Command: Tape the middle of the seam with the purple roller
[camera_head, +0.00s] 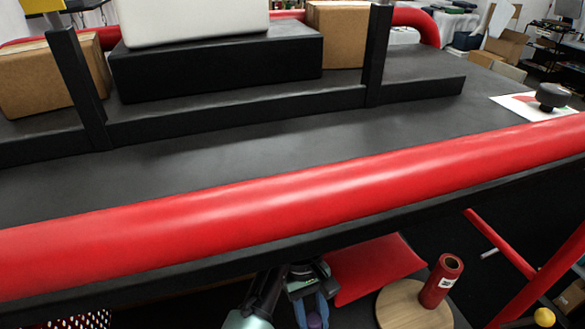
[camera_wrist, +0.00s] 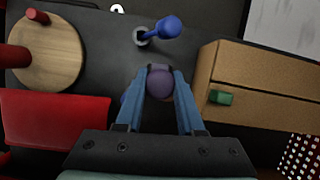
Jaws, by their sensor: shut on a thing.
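My gripper (camera_wrist: 160,88) is shut on the purple roller (camera_wrist: 160,84), whose rounded purple end shows between the two blue fingers in the wrist view. The rest of the roller is hidden below the fingers. A brown box (camera_wrist: 262,75) with a dark seam (camera_wrist: 270,88) along it lies to the right of my gripper, apart from it. In the head view my gripper (camera_head: 312,312) is at the bottom edge with a bit of purple between its fingers; the box is not seen there.
A blue tool (camera_wrist: 167,27) stands in a round holder ahead of my gripper. A small green piece (camera_wrist: 220,97) is on the box near the seam's end. A round wooden board (camera_wrist: 45,60) and a red panel (camera_wrist: 50,120) are left. A red rail (camera_head: 300,195) crosses the head view.

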